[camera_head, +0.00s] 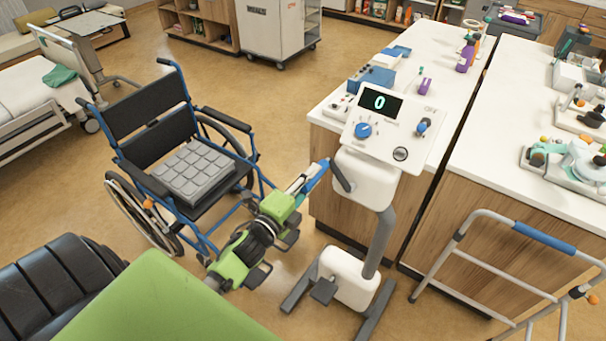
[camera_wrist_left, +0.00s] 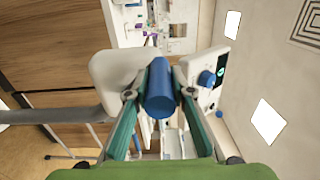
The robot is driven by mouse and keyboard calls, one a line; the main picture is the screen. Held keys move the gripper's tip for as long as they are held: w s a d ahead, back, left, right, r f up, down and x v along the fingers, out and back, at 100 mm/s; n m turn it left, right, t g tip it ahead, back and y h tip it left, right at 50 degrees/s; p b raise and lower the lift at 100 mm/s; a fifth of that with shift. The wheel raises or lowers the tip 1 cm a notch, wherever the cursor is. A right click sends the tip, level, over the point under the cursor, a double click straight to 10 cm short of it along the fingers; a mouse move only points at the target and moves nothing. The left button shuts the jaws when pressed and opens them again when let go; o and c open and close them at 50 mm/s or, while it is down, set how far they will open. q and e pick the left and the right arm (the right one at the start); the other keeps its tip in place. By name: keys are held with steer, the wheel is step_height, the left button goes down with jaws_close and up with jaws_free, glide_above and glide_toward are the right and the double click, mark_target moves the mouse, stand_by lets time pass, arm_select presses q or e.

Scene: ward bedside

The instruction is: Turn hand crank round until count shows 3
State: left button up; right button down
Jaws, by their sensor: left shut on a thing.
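The hand crank's blue handle (camera_head: 318,174) sticks out to the left of the white housing (camera_head: 368,180) in the head view. My left gripper (camera_head: 308,183) is shut on the blue handle. In the left wrist view the handle (camera_wrist_left: 160,90) sits between the two fingers, in front of the white housing (camera_wrist_left: 120,72). The count display (camera_head: 380,102) on the console shows 0. My right gripper is in neither view.
A wheelchair (camera_head: 125,117) with a grey cushion (camera_head: 192,171) stands left of my left arm. A white-topped counter (camera_head: 430,105) is behind the crank machine. A walking frame (camera_head: 480,265) stands at the right. The machine's grey foot (camera_head: 375,312) is on the floor.

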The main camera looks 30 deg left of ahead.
arm_select(q)
steer(key=shift+d+r, duration=0.3)
steer(key=shift+d, duration=0.2)
steer(key=d, duration=0.1)
steer(key=d+r+p, duration=0.1)
steer(key=d, duration=0.1)
steer(key=d+r, duration=0.1)
steer(key=shift+s+d, duration=0.1)
steer(key=shift+d, duration=0.2)
steer(key=shift+d+f, duration=0.1)
steer(key=d, duration=0.5)
steer(key=shift+s+f, duration=0.1)
steer(key=shift+f, duration=0.05)
steer(key=shift+f, duration=0.1)
